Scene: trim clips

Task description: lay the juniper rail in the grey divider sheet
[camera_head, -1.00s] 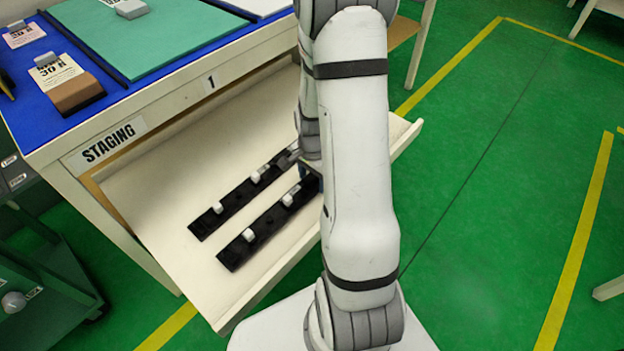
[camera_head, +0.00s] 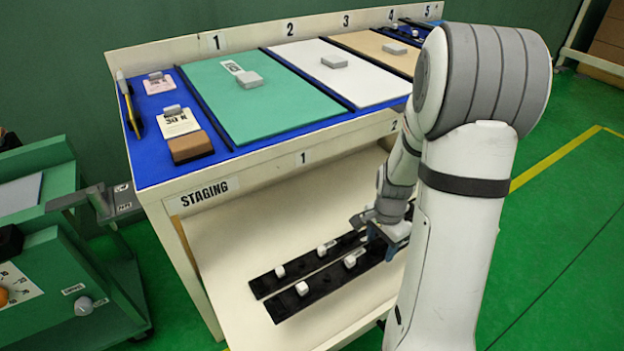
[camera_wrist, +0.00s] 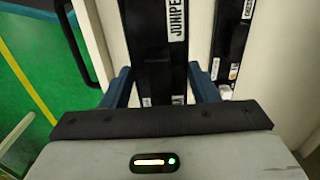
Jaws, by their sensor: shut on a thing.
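The juniper rail is a long black bar with a white JUNIPER label in the wrist view (camera_wrist: 152,40). In the head view the rail (camera_head: 325,282) is the nearer of two black rails lying on the cream pull-out shelf. My gripper (camera_head: 393,228) is at the rails' right end; in the wrist view its blue fingers (camera_wrist: 160,88) are shut on the juniper rail from both sides. The palest sheet, whitish grey (camera_head: 372,83), lies in lane 2 on the staging table with a small grey block on it. No other sheet looks grey.
A second black rail (camera_head: 283,279) lies close beside and parallel. A green sheet (camera_head: 215,90) and a tan sheet (camera_head: 400,60) flank the pale one. A brown block (camera_head: 190,147) sits at the table's left. A green cart (camera_head: 95,265) stands left. The shelf (camera_head: 240,225) has bare room.

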